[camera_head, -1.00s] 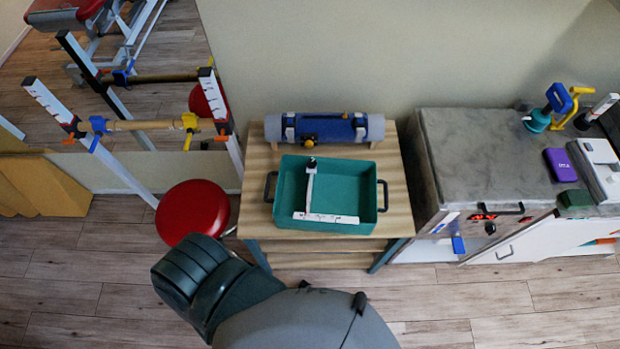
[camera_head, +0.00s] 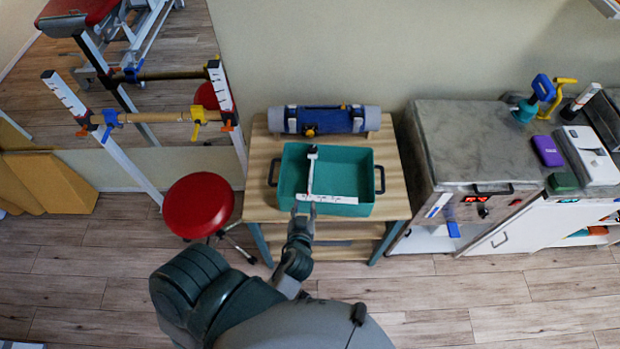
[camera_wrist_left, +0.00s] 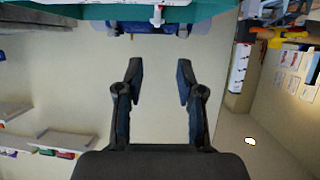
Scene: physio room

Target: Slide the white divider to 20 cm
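The white divider (camera_head: 311,172) stands inside the teal tray (camera_head: 372,165), left of its middle, and runs from the back towards the front. A dark knob tops its back end. A white scale strip (camera_head: 327,198) with marks runs along the tray's front; its numbers are too small to read. My left gripper (camera_head: 303,210) is just in front of the tray's front side, near the strip's left part; contact cannot be told. In the left wrist view the gripper (camera_wrist_left: 160,64) is open and empty, with the teal tray (camera_wrist_left: 215,8) at the top edge. My right gripper is not visible.
The tray has dark side handles and sits on a wooden table (camera_head: 396,197). A grey roll with a blue wrap (camera_head: 325,119) lies behind it. A red stool (camera_head: 198,205) stands left, a grey-topped cabinet (camera_head: 470,140) right. Bare tabletop shows around the tray.

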